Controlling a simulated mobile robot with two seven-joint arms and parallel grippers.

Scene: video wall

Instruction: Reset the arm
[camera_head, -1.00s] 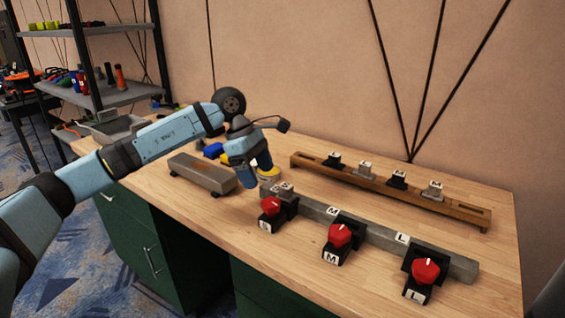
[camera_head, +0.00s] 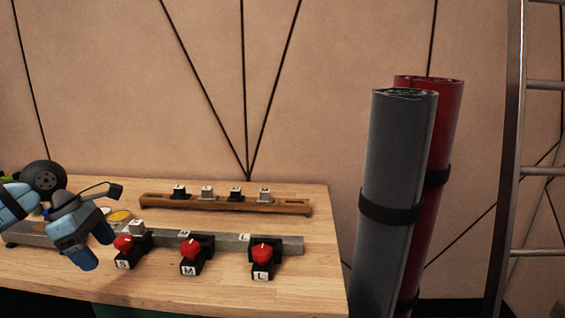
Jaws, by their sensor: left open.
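My left arm comes in at the left edge over the wooden table (camera_head: 320,272). My left gripper (camera_head: 92,256) points down, just left of the red-knobbed block marked S (camera_head: 124,246). It is open, and I see nothing held in it. Blocks with red knobs marked M (camera_head: 190,252) and L (camera_head: 262,256) stand to the right along a grey bar (camera_head: 220,246). Part of the bar's left end is hidden behind my gripper. My right gripper is not in view.
A wooden rail (camera_head: 290,207) with several small black and grey blocks lies at the table's back. A yellow round thing (camera_head: 119,216) is beside my gripper. Grey (camera_head: 395,170) and red (camera_head: 440,125) rolls and a ladder (camera_head: 510,170) stand right of the table.

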